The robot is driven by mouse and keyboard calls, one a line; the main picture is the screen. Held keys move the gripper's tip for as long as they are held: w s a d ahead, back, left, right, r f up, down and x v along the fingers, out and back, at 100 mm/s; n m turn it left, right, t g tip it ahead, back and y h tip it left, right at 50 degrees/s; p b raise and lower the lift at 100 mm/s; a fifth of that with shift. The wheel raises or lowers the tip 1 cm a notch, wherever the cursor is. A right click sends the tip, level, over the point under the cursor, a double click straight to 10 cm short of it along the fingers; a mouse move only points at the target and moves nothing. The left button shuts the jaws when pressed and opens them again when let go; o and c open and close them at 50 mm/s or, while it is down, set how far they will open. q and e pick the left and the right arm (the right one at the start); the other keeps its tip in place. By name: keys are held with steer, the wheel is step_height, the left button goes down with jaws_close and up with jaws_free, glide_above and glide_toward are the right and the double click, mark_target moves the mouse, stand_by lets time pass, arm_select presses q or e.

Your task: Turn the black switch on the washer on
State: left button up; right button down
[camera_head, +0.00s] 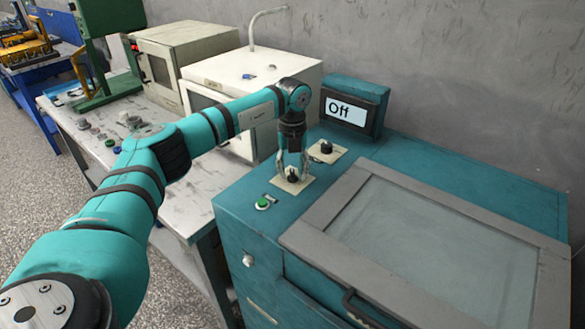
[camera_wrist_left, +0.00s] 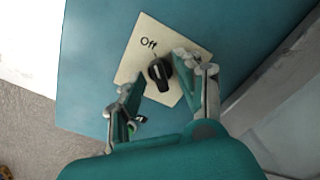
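The washer (camera_head: 420,155) is a teal cabinet with a grey-framed lid, and its display (camera_head: 346,110) reads "Off". A black switch (camera_head: 292,177) sits on a cream plate on its top; in the left wrist view the switch (camera_wrist_left: 159,72) stands beside the word "Off". My left gripper (camera_head: 292,172) points down over this switch. In the left wrist view its fingers (camera_wrist_left: 152,90) are spread, with the switch between them and nearer the right finger. I cannot tell whether that finger touches it. My right gripper is in neither view.
A second black knob (camera_head: 326,147) on its own plate sits just behind. A green button (camera_head: 263,203) is in front of the switch. A white box-shaped machine (camera_head: 240,72) stands on the bench at left. The grey lid (camera_head: 420,240) lies to the right.

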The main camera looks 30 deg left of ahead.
arm_select(q)
jaws_close()
steer(key=shift+m, duration=0.4)
steer(key=m, duration=1.2)
steer(key=shift+m, duration=2.6)
